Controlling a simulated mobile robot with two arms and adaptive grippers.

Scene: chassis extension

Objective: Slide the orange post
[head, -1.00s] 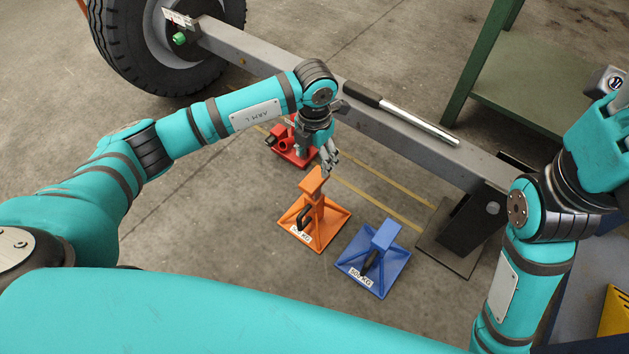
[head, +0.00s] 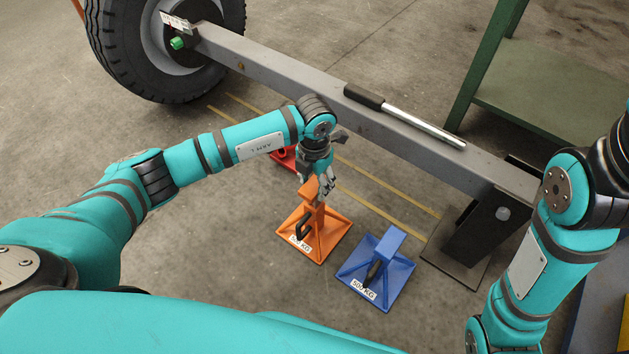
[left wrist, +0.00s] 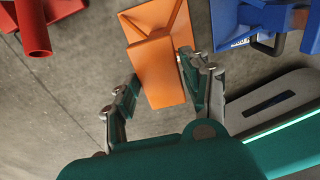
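The orange post (head: 318,238) is a stand with a square base, a black handle and a white label, upright on the floor in the head view. Its flat orange top also shows in the left wrist view (left wrist: 162,72). My left gripper (head: 321,186) is at the top of the post. In the left wrist view its fingers (left wrist: 160,92) are spread on both sides of the orange top, close to its edges; I see no clear grip. The gripper hides part of the post's top in the head view. My right gripper is outside the frames.
A blue stand (head: 378,270) is close on the right. A red jack (head: 284,158) is partly hidden behind my left arm. A grey beam (head: 300,85) with a bar (head: 420,126) on it runs above the floor behind the post. Yellow lines (head: 385,205) mark the floor.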

